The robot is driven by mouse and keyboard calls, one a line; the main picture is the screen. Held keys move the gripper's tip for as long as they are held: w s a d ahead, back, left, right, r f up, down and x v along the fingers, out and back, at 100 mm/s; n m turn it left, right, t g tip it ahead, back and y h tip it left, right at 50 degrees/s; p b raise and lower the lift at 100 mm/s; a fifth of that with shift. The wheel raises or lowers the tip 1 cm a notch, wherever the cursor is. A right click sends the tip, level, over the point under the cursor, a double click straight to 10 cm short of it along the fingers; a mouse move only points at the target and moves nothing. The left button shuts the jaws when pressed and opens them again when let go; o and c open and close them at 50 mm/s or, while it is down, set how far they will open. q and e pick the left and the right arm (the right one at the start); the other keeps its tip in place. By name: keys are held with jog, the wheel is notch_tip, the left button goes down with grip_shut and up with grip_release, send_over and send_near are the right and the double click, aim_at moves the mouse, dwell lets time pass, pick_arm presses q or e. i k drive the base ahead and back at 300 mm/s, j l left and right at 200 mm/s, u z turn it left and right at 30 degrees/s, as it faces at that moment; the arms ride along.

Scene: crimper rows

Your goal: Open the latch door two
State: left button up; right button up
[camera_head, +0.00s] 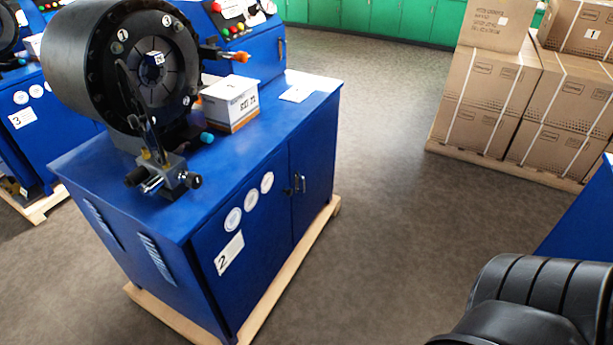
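A blue machine cabinet (120,165) marked with a white "2" label (229,252) stands left of the middle. Its long front has a left panel (262,245) with round white stickers and a narrower right panel (318,160). Both panels look shut. A small dark latch or handle (300,184) sits at the seam between them, too small to tell its exact form. Neither of my grippers is in view.
A black crimper head (108,60) and a white box (231,98) stand on the cabinet. The cabinet rests on a wooden pallet (290,272). Grey floor (390,220) lies clear to its right. Cartons (490,100) stand at the back right, a blue surface (580,220) at the right edge.

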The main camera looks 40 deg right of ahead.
aim_at(312, 148)
jog(key=i+l, duration=0.1)
jog(key=l, duration=0.25)
jog(key=i+l, duration=0.15)
jog(key=l, duration=0.2)
jog(key=i+l, duration=0.1)
jog(key=l, duration=0.3)
jog(key=i+l, duration=0.1)
jog(key=l, duration=0.25)
jog(key=i+l+u, duration=0.1)
jog(key=l, duration=0.25)
